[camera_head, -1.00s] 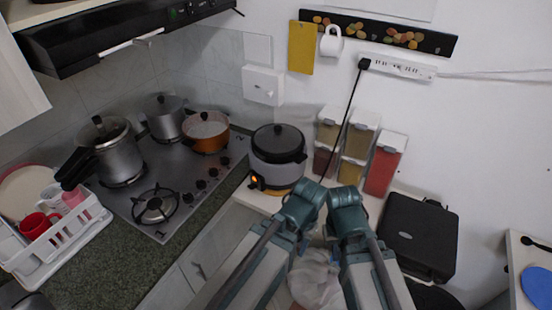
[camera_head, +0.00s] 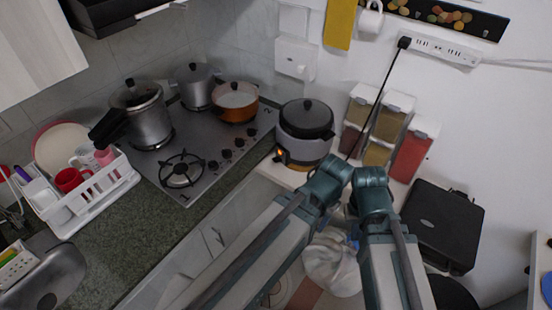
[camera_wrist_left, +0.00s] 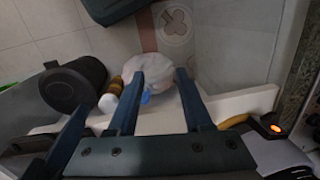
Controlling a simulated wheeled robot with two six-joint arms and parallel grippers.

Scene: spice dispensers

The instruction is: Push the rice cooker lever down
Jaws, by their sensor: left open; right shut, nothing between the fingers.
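The rice cooker (camera_head: 305,148) stands on the white counter to the right of the stove, grey with a black lid. An orange light (camera_head: 279,153) glows low on its front left; the lever itself is too small to make out. The cooker's edge and its lit orange light (camera_wrist_left: 276,128) show at the lower right of the left wrist view. My left gripper (camera_wrist_left: 160,74) is open, with nothing between its fingers, to the left of the cooker in that view. My right gripper (camera_head: 354,235) is shut and empty, mostly hidden by my arm, in front of the cooker.
Spice dispensers (camera_head: 415,150) stand right of the cooker, with a black appliance (camera_head: 443,225) beyond. The stove (camera_head: 215,155) holds several pots to the left. A white bag (camera_head: 333,265) lies low behind my arms. A dark cylinder (camera_wrist_left: 75,84) shows in the left wrist view.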

